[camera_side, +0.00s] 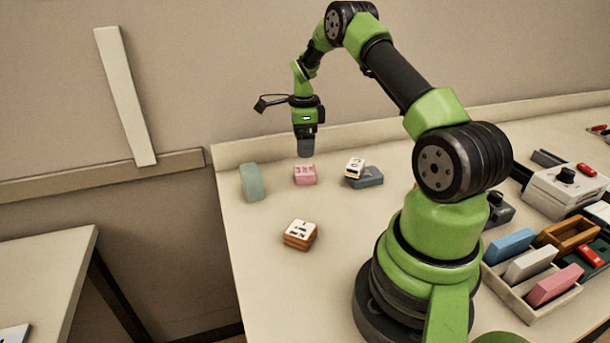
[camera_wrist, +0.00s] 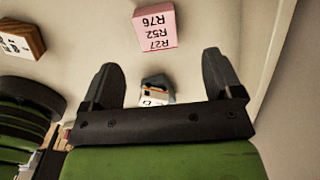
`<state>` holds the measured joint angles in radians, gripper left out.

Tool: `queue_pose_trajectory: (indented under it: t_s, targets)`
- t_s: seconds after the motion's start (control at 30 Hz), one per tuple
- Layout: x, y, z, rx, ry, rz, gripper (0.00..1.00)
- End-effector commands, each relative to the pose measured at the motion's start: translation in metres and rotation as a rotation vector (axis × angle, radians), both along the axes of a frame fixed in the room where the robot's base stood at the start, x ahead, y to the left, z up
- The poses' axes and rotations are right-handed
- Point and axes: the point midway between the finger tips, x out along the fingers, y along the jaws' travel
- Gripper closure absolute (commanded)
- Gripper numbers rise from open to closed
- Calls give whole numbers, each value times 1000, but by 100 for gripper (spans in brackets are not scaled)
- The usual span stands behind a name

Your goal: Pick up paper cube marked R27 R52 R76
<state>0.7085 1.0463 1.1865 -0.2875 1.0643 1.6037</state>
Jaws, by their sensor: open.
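The pink paper cube marked R27 R52 R76 (camera_side: 305,174) sits on the table below my gripper in the side view. In the wrist view the pink cube (camera_wrist: 155,27) shows at the top centre, its print upside down, beyond the fingertips. My gripper (camera_side: 305,150) points down above the cube, with a small gap between them. In the wrist view the gripper (camera_wrist: 160,75) has its two dark fingers wide apart, with nothing held between them.
Right of the pink cube, a white marked cube (camera_side: 355,166) rests on a blue-grey block (camera_side: 370,179). A pale green block (camera_side: 250,182) stands to the left. A brown-sided marked cube (camera_side: 300,235) lies nearer the front. A tray (camera_side: 520,300) of coloured blocks stands at right.

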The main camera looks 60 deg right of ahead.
Motion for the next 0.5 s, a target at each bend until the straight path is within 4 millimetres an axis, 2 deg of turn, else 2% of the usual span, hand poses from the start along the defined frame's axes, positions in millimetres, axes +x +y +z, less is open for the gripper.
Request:
queue_pose_trajectory:
  t_s: [0.1,0.33,0.5]
  targets:
    - [0,1,-19,3,2,2,15]
    - [-1,3,-39,3,2,4,15]
    - [-2,6,-66,3,2,4,15]
